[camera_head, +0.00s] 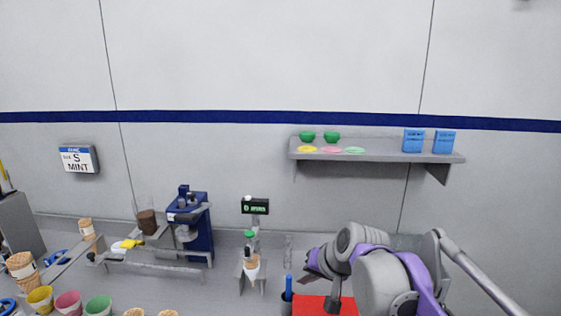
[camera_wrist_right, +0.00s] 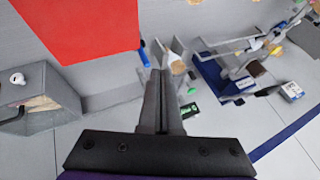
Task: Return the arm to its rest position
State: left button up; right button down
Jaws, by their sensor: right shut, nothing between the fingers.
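My right arm, grey and purple, comes in at the lower right of the head view, bent above the counter. My right gripper shows best in the right wrist view (camera_wrist_right: 160,74), its two dark fingers closed together with nothing between them. In the head view the arm's own links partly hide the gripper, which is close to a red flat surface (camera_head: 312,308). That red surface also shows at the upper left of the wrist view (camera_wrist_right: 85,30). My left gripper is in neither view.
A cone stand (camera_head: 252,270) and a blue-topped pen-like item (camera_head: 288,287) are left of my right arm. A blue machine (camera_head: 201,235) and several colored cups are farther left. A wall shelf (camera_head: 380,152) holds green bowls and blue boxes (camera_head: 413,141).

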jog(key=s+d+f+h, duration=0.1)
jog(key=s+d+f, duration=0.3)
jog(key=s+f, duration=0.2)
jog(key=s+d+f+n+h, duration=0.1)
jog(key=s+d+f, duration=0.3)
jog(key=s+f, duration=0.3)
jog(key=s+d+f+n+h, duration=0.1)
jog(key=s+d+f, duration=0.3)
jog(key=s, duration=0.9)
notch_tip(320, 180, down, 2)
jog(key=shift+s+d+f+h, duration=0.15)
jog(key=shift+d+f+h, duration=0.1)
jog(key=shift+h, duration=0.35)
